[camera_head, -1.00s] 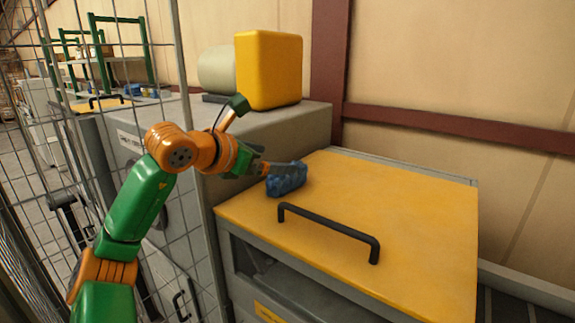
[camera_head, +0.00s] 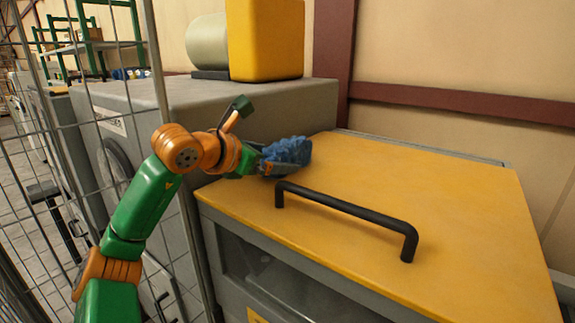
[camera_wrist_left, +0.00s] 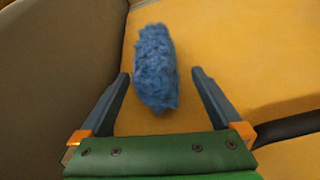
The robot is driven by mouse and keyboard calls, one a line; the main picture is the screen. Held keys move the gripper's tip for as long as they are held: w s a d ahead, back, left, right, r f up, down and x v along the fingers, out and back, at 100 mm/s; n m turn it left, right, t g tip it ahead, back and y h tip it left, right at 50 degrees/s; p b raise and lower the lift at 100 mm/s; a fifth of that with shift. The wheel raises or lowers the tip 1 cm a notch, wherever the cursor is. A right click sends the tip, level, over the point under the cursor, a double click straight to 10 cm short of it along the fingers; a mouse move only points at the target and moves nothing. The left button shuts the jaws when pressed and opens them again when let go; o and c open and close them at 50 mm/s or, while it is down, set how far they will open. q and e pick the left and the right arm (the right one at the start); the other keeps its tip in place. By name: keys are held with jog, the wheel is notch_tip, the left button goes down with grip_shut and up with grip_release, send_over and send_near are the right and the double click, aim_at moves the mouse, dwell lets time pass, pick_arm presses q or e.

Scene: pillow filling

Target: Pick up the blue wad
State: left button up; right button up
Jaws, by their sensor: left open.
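The blue wad (camera_head: 290,150) is a fluffy, oblong lump on the yellow lid (camera_head: 440,185), near its left edge by the grey machine. My left gripper (camera_head: 270,162) is right at the wad in the head view. In the left wrist view the wad (camera_wrist_left: 155,68) lies ahead, with its near end between the two open fingers of my left gripper (camera_wrist_left: 161,82). Gaps show between the wad and both fingers there. My right gripper is in neither view.
A black bar handle (camera_head: 345,210) stands up from the front of the lid, just right of my gripper. A grey machine (camera_head: 190,100) rises behind and left, bearing a yellow block (camera_head: 265,40) and a pale roll (camera_head: 207,42). A wire mesh fence (camera_head: 100,140) is at left. The lid's right side is clear.

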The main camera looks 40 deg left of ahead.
aim_at(289, 156)
pick_arm(q)
jog(key=p+x, duration=0.1)
jog(key=x, duration=0.1)
jog(key=p+x, duration=0.1)
jog(key=p, duration=0.1)
jog(key=r+p+x, duration=0.1)
jog(key=x, duration=0.1)
jog(key=shift+w+a+f, duration=0.15)
jog(key=shift+w+f, duration=0.05)
jog(key=shift+w, duration=0.3)
jog(key=shift+w+f, duration=0.2)
jog(key=shift+f, duration=0.15)
jog(key=shift+c, duration=0.2)
jog(key=c, duration=1.3)
